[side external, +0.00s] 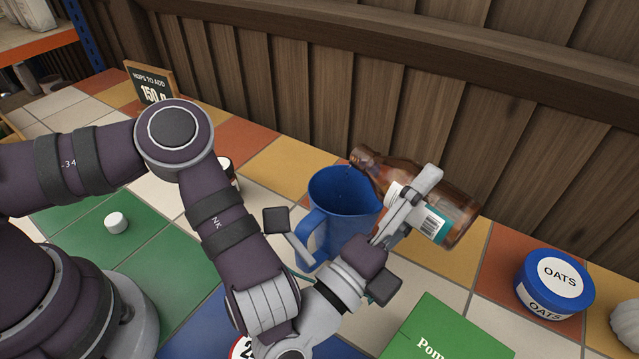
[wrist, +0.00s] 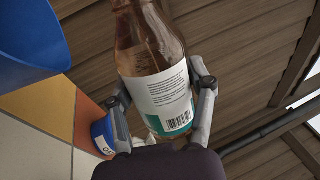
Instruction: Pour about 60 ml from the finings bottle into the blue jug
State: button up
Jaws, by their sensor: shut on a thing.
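The finings bottle (side external: 455,212) is brown and see-through with a white and teal label. My gripper (side external: 407,212) is shut on it around the label. The bottle is tilted, with its neck to the left and a little higher than its base in the side view. Its mouth is at the right rim of the blue jug (side external: 335,215), which stands upright on the tiles. I cannot tell whether liquid is flowing. In the wrist view the bottle (wrist: 155,60) sits between my fingers (wrist: 165,100), and part of the jug (wrist: 30,35) shows at upper left.
A blue OATS tub (side external: 553,285) stands at the right. A green box (side external: 445,335) is at the front. A small white cap (side external: 116,222) lies on green tiles at the left. A hops sign (side external: 150,85) stands by the wooden wall (side external: 300,100) behind.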

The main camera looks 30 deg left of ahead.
aim_at(431, 238)
jog(key=shift+r+n, duration=0.2)
jog(key=shift+n, duration=0.1)
jog(key=shift+s+d+p, duration=0.2)
jog(key=shift+d+p, duration=0.1)
jog(key=shift+d, duration=0.1)
jog(key=shift+r+n+y, duration=0.4)
jog(key=shift+n, duration=0.4)
dwell(0.6)
jog(key=shift+d+r+n, duration=0.25)
jog(key=shift+n, duration=0.15)
dwell(0.4)
jog(key=f+m, duration=0.1)
jog(key=m, duration=0.1)
jog(key=d+f+m+h, duration=0.1)
jog(key=m, duration=0.1)
jog(key=f+m+h, duration=0.1)
jog(key=m, duration=0.1)
jog(key=shift+s+d+f+m, duration=0.2)
jog(key=shift+f+m, duration=0.2)
jog(key=shift+w+a+f+m+g+h, duration=0.1)
jog(key=shift+a+f+m+g+h, duration=0.15)
jog(key=shift+m, duration=0.25)
jog(key=shift+f+m+g+h, duration=0.15)
jog(key=shift+f+m, duration=0.15)
jog(key=shift+m, duration=0.2)
